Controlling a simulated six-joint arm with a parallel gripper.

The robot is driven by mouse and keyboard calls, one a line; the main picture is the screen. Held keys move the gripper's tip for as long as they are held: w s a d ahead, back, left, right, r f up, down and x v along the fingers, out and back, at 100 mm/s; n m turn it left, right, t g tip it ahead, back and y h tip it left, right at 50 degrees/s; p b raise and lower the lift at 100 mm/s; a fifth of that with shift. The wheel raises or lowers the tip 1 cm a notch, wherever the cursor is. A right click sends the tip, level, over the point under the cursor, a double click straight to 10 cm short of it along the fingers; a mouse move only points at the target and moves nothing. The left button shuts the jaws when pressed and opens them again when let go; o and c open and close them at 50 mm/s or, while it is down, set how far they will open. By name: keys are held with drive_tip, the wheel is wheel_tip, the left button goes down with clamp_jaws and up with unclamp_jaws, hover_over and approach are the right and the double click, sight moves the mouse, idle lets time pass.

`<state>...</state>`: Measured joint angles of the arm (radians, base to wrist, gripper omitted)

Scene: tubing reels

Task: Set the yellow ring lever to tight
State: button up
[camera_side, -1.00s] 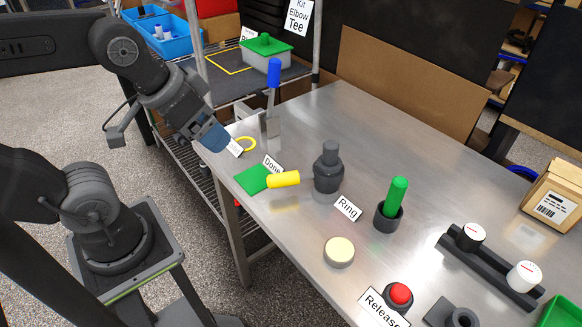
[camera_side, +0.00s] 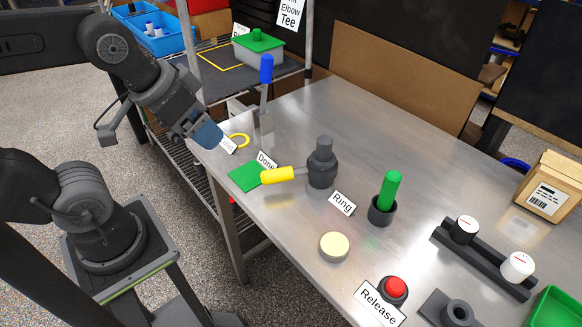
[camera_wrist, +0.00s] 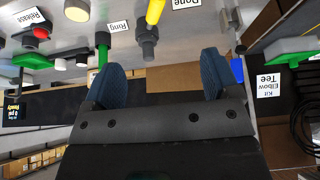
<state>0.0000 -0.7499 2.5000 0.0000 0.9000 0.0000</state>
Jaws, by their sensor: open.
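The yellow lever handle (camera_side: 278,175) sticks out to the left from a dark grey post (camera_side: 321,165) on the metal table. Its outer end reaches the edge of a green square (camera_side: 244,177) by the "Done" label (camera_side: 266,160). A "Ring" label (camera_side: 341,204) lies to the right of the post. In the wrist view, the yellow handle (camera_wrist: 155,11) is cut by the top edge, with the post (camera_wrist: 148,38) below it. My gripper (camera_side: 207,134) is beyond the table's left edge, apart from the lever. Its blue fingers (camera_wrist: 161,70) are open and empty.
A green peg in a cup (camera_side: 390,190), a cream disc (camera_side: 334,247) and a red button (camera_side: 394,287) lie to the right. A wire shelf (camera_side: 225,75) is behind.

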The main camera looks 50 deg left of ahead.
drive_tip(key=shift+c, duration=0.4)
drive_tip(key=shift+w, duration=0.1)
drive_tip(key=shift+c, duration=0.6)
drive_tip(key=w+m+g, duration=0.1)
drive_tip(key=w, duration=0.2)
drive_tip(key=w+m+g, duration=0.1)
drive_tip(key=w, duration=0.2)
drive_tip(key=w+f+g+h, duration=0.1)
drive_tip(key=w+g, duration=0.1)
drive_tip(key=w, duration=0.1)
drive_tip(key=shift+a+m, duration=0.3)
drive_tip(key=shift+m, duration=0.1)
drive_tip(key=shift+c, duration=1.2)
drive_tip(key=m+g+h, duration=0.2)
drive_tip(key=g, duration=0.1)
approach(278, 170)
drive_tip(key=x, duration=1)
drive_tip(key=shift+a+f, duration=0.1)
drive_tip(key=shift+f, duration=0.1)
drive_tip(key=shift+c, duration=0.4)
clamp_jaws()
